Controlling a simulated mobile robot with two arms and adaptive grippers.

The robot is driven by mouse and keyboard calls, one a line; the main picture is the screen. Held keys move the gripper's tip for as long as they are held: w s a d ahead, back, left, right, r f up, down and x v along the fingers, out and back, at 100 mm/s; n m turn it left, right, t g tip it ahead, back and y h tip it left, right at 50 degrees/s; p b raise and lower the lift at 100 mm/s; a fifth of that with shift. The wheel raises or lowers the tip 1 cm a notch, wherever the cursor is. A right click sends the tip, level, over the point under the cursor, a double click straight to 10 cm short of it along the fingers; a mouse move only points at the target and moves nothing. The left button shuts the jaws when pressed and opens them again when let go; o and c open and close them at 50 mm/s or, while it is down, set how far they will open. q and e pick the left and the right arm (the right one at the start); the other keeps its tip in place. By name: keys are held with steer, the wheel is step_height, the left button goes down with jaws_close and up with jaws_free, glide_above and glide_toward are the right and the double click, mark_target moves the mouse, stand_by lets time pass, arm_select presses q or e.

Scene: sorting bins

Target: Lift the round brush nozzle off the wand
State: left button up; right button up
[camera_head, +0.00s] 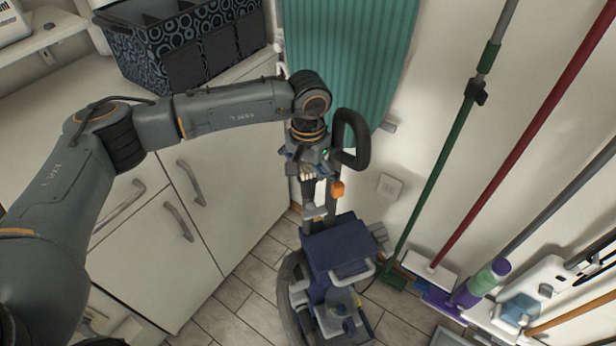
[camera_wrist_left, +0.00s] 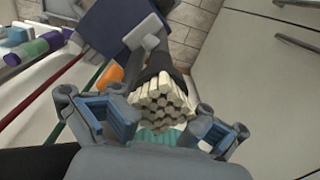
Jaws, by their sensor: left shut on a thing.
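The round brush nozzle (camera_wrist_left: 160,98) shows in the left wrist view as a bundle of cream bristles between the gripper's fingers. In the head view its pale bristles (camera_head: 307,172) show just below the gripper. My left gripper (camera_head: 308,157) points down and is shut on the nozzle; its blue-padded fingers (camera_wrist_left: 158,122) stand on both sides of the bristles in the wrist view. The dark wand (camera_head: 309,193) stands below the nozzle beside the vacuum's stem. The joint is hidden, so I cannot tell whether nozzle and wand touch. My right gripper is not in view.
The blue vacuum cleaner (camera_head: 335,245) stands below, with a black loop handle (camera_head: 361,150) close right of the gripper. White cabinets (camera_head: 185,235) are at left. A teal ironing board (camera_head: 350,50) is behind. Several poles, including a green broom (camera_head: 440,165), lean at right.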

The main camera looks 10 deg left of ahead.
mark_target(308, 166)
arm_select(q)
steer(key=shift+s+f, duration=0.1)
steer(key=shift+r, duration=0.4)
jaws_close()
steer(key=shift+s+r, duration=0.2)
steer(key=shift+r, duration=0.35)
steer(key=shift+s+r+p, duration=0.1)
steer(key=shift+r+p, duration=0.2)
steer(key=shift+r, duration=0.55)
steer(key=shift+w+r, duration=0.35)
steer(key=shift+r, duration=0.4)
